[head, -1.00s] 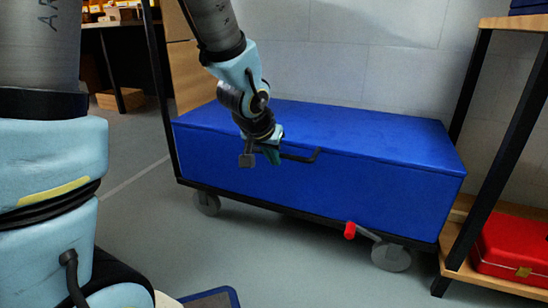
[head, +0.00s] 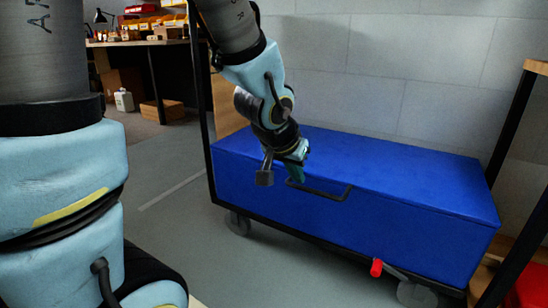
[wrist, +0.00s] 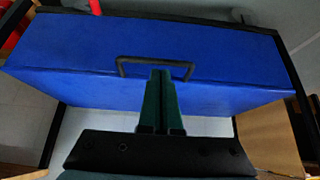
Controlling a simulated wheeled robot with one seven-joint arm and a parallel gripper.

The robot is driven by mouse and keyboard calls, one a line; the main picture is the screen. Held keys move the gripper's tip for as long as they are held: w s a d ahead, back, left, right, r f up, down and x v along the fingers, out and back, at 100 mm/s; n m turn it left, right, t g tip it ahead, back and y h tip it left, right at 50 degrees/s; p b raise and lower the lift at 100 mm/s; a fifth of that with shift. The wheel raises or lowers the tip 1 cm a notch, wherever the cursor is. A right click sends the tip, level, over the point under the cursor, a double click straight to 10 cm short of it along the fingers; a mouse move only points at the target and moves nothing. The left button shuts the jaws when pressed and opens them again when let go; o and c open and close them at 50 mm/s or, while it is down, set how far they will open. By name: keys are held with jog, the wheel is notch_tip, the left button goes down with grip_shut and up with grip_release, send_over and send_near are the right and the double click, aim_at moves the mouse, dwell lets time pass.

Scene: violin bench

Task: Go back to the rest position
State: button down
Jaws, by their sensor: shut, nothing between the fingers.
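My gripper (head: 297,172) is at the left front of a large blue box in the head view, near its black handle. In the wrist view my gripper (wrist: 161,75) shows two dark green fingers side by side, shut with nothing between them. The blue box (head: 400,215) has a closed flat lid and stands on a dark wheeled cart. Its black handle (head: 322,190) sits at the front edge, just right of the fingertips in the head view. The handle also shows beyond the fingertips in the wrist view (wrist: 122,67). I cannot tell whether the fingers touch it.
A red lever (head: 376,268) sticks out low by a cart wheel. A shelf with wooden boards (head: 537,67) stands at the right. A bench with bins (head: 145,42) and a cardboard box (head: 162,110) are at the back left. Grey floor lies open left of the cart.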

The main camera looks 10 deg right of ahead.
jog(key=a+r+n+g+y+p, duration=0.25)
jog(key=a+n+p, duration=0.2)
jog(key=a, duration=0.75)
jog(key=a+r+n+g+y+p, duration=0.15)
jog(key=a+r+n+p, duration=0.35)
jog(key=a, duration=0.7)
notch_tip(320, 180, up, 36)
jog(key=m+p, duration=0.2)
jog(key=p, duration=3.5)
jog(key=shift+f+t, duration=0.15)
jog(key=shift+t, duration=0.15)
jog(key=shift+w+d, duration=0.1)
